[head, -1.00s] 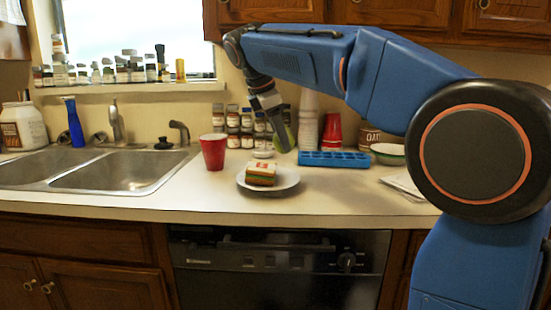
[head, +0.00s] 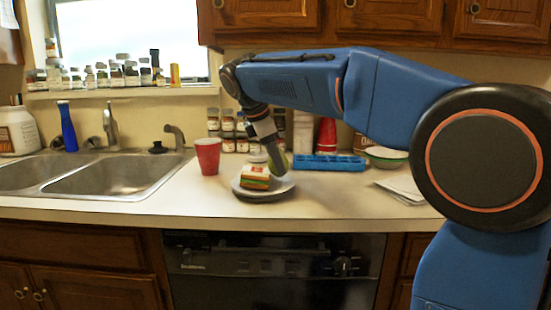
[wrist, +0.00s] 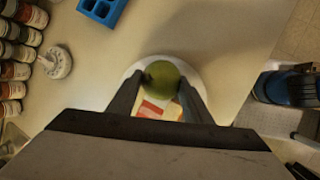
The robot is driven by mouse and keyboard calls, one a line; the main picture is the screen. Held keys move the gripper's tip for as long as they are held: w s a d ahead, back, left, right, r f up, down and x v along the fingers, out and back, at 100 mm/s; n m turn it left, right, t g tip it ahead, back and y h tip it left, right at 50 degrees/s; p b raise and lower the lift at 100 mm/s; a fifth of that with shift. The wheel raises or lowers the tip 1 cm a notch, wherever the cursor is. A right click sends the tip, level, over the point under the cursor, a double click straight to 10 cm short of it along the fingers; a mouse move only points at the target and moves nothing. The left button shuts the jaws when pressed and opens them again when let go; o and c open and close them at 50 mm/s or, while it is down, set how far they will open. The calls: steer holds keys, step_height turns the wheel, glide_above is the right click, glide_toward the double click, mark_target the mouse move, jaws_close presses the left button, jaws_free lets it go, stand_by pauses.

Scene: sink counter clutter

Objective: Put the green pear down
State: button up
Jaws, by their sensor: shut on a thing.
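My gripper (head: 278,170) is shut on the green pear (wrist: 163,74), which sits between the two fingertips in the wrist view. In the head view the pear is mostly hidden, with a bit of green beside my gripper. They are over the right part of a round plate (head: 247,193), next to a sandwich (head: 256,178). The plate's rim shows around the pear in the wrist view (wrist: 131,70), and the sandwich lies partly behind the gripper there (wrist: 160,108). I cannot tell whether the pear touches the plate.
A red cup (head: 208,156) stands left of the plate. A blue compartment tray (head: 328,163) and a bowl (head: 386,157) are behind it to the right. Several spice jars (head: 228,135) line the wall. The sink (head: 120,174) is at left.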

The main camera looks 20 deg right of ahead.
steer(key=o, duration=1.2)
steer(key=shift+c, duration=0.2)
steer(key=shift+s+a+r, duration=0.1)
steer(key=shift+a+r, duration=0.05)
steer(key=shift+r, duration=0.4)
steer(key=v, duration=1.1)
steer(key=shift+s+r, duration=0.1)
steer(key=shift+r, duration=0.05)
